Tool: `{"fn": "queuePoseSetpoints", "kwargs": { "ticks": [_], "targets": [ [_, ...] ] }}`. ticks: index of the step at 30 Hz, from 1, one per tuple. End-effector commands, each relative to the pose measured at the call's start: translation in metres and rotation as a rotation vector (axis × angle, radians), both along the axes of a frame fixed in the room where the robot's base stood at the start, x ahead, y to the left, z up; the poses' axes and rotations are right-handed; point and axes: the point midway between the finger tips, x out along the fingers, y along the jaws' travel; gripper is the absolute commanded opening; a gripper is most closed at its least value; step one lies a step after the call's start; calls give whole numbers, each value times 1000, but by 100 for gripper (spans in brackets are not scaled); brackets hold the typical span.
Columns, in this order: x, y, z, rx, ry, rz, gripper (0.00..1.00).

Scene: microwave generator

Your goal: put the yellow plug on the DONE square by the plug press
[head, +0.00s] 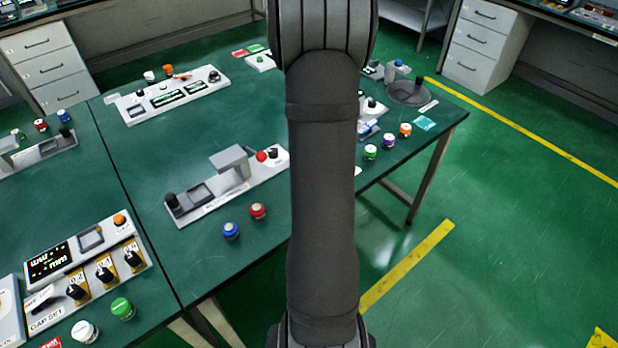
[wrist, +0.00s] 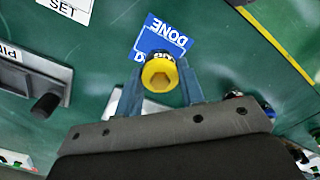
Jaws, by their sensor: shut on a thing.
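In the wrist view my gripper (wrist: 160,88) is shut on the yellow plug (wrist: 160,74), a round piece with a hollow in its top, held between the two blue-grey fingers. The blue DONE square (wrist: 166,39) with white letters lies on the green table just beyond the plug. The plug covers part of the square's near edge in this view. I cannot tell the height of the plug above the table. In the head view my arm hides the gripper and the plug.
In the head view, green (head: 370,152), purple (head: 388,140) and orange (head: 405,130) plugs stand near the right table edge.

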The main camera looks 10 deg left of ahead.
Motion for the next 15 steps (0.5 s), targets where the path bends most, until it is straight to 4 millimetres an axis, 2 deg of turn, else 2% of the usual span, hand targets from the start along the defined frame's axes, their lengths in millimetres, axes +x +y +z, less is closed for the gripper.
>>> {"fn": "queuePoseSetpoints", "kwargs": {
  "ticks": [5, 10, 15],
  "targets": [
    [0, 2, -13, 0, 3, -1, 5],
    [0, 1, -38, -1, 3, -1, 5],
    [1, 1, -41, 0, 0, -1, 5]
  ]
}}
